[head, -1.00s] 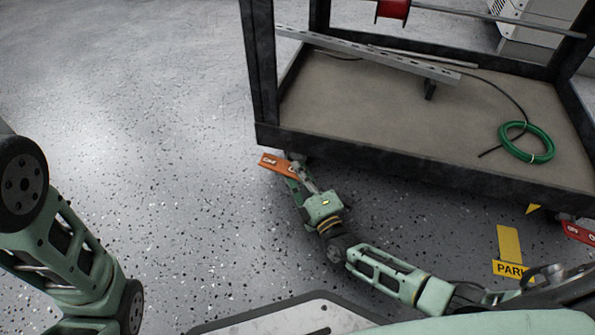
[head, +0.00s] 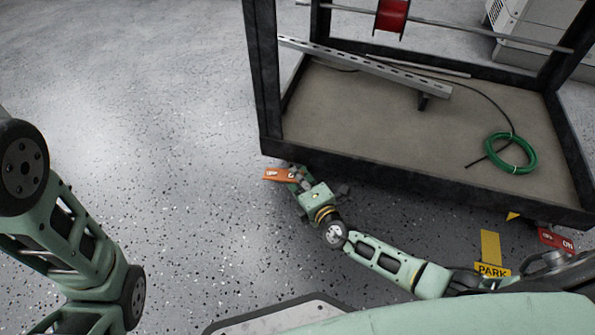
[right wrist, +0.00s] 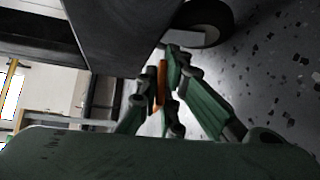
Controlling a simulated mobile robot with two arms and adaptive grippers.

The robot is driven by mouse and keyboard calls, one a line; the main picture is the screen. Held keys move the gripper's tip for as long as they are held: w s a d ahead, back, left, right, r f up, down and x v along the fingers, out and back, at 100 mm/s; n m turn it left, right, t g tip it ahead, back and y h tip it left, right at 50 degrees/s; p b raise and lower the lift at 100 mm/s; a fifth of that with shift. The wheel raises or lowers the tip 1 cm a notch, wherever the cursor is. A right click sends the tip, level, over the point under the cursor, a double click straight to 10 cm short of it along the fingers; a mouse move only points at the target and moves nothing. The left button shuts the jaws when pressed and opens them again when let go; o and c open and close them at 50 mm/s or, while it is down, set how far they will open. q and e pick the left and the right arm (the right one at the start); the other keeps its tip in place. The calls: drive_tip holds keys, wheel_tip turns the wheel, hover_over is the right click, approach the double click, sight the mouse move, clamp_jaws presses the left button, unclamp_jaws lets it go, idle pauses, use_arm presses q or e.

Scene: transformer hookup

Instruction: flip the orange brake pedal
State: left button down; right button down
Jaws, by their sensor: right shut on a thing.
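The orange brake pedal (head: 277,174) sticks out below the near left corner of the cart (head: 400,180), with white lettering on its face. My right gripper (head: 296,178) is at the pedal's right end. In the right wrist view the pedal (right wrist: 161,86) shows edge-on as a thin orange strip between the fingers of my right gripper (right wrist: 165,92), which is shut on it. A caster wheel (right wrist: 200,32) is just beyond the fingertips. My left arm is at the left edge of the head view; its gripper is out of view.
The cart deck holds a slotted metal rail (head: 370,68) and a green cable coil (head: 511,153). The floor to the left is clear.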

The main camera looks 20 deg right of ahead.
drive_tip(key=c, duration=1.9)
unclamp_jaws()
drive_tip(key=v, duration=1.2)
